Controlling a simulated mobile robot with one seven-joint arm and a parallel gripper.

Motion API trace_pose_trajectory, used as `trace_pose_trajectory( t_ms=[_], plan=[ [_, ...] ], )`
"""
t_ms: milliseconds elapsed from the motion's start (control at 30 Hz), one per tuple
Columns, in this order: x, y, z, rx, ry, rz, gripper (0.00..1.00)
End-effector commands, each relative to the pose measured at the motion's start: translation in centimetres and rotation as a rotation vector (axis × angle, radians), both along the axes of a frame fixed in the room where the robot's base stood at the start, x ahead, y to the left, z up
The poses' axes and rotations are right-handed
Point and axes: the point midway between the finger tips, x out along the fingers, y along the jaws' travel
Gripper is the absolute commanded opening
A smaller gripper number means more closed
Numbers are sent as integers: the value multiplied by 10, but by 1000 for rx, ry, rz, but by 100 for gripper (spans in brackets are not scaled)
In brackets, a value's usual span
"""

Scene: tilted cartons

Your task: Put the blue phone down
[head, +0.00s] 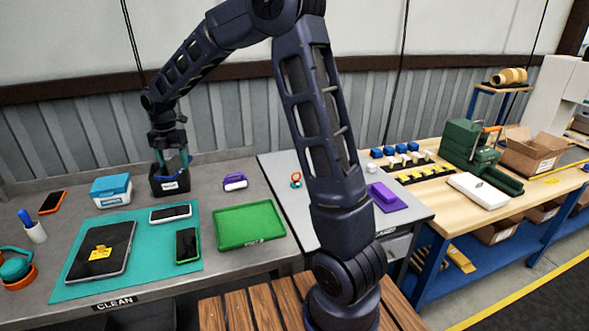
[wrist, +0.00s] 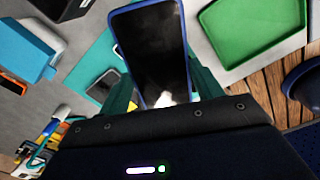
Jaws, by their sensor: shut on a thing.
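The blue phone (wrist: 150,45) has a blue rim and a dark screen with a bright reflection near its lower end. My gripper (wrist: 163,88) is shut on it, with a green finger on either side of its lower part. In the head view my gripper (head: 171,158) is at the back of the grey workbench, over or just in front of a black bin (head: 170,186) with a white label. The phone is hard to make out there, and I cannot tell whether it touches anything.
A teal mat (head: 75,288) holds a tablet with a yellow tag (head: 100,252), a white phone (head: 170,213) and a green phone (head: 187,245). A blue-white box (head: 111,190) stands left of the bin. A green tray (head: 249,226) and purple item (head: 235,181) are right.

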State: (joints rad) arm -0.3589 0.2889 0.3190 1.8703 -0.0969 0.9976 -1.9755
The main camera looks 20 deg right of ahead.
Motion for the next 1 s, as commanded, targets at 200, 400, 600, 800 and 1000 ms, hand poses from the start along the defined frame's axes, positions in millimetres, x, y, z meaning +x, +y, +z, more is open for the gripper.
trace_pose_trajectory(
  t_ms=[200, 400, 600, 800, 1000],
  plan=[
    [66, -71, 1, 1, 1, -202, 37],
    [115, -143, 1, 2, 1, -384, 37],
    [155, -222, 0, 1, 1, -561, 37],
    [183, -306, 0, -2, 2, -737, 37],
    [201, -391, -1, -4, 0, -905, 37]
  ],
)
